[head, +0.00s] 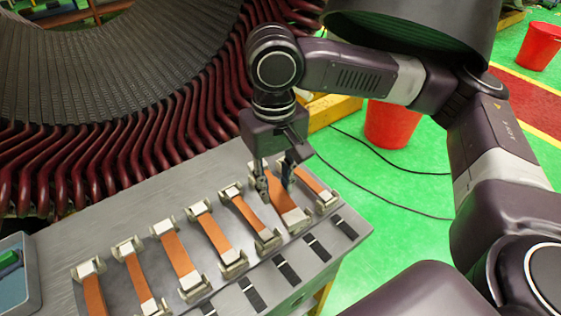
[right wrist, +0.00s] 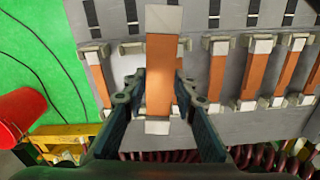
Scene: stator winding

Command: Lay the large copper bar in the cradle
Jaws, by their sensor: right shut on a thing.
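The large copper bar (head: 284,203) is orange-brown with pale ends. It shows from above in the right wrist view (right wrist: 160,70), wider than the other bars. My right gripper (head: 275,184) is shut on it, with one finger on each long side, as the right wrist view (right wrist: 159,92) shows. The bar is lined up over its cradle (right wrist: 185,46), whose far posts show on both sides of it. In the right wrist view its far end reaches past those posts, so it looks raised; I cannot tell whether it touches the cradle. My left gripper is out of view.
Several smaller copper bars (head: 177,252) lie in cradles on both sides along the grey table (head: 120,215). Black strips (head: 287,270) lie along its front edge. The large stator (head: 100,90) stands behind. A grey-blue bin (head: 35,275) is at the left, a red bucket (head: 392,122) on the floor.

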